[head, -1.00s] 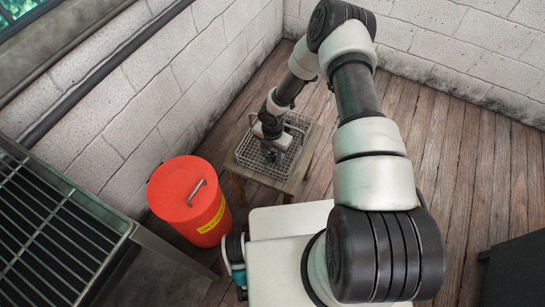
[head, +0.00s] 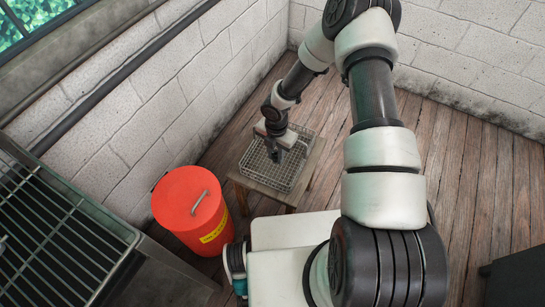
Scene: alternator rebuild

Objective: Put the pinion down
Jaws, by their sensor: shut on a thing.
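My gripper (head: 274,155) points down over a grey wire basket (head: 255,170) in the head view. The basket stands on a small wooden table (head: 308,172). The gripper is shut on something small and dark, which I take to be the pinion. Its shape is too small and too covered by the jaws to make out. I cannot tell whether it touches the basket floor or hangs above it.
A red lidded bin (head: 190,203) with a yellow label stands left of the table. A metal rack (head: 60,235) is at the left edge. White block walls (head: 150,95) close in behind and to the left.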

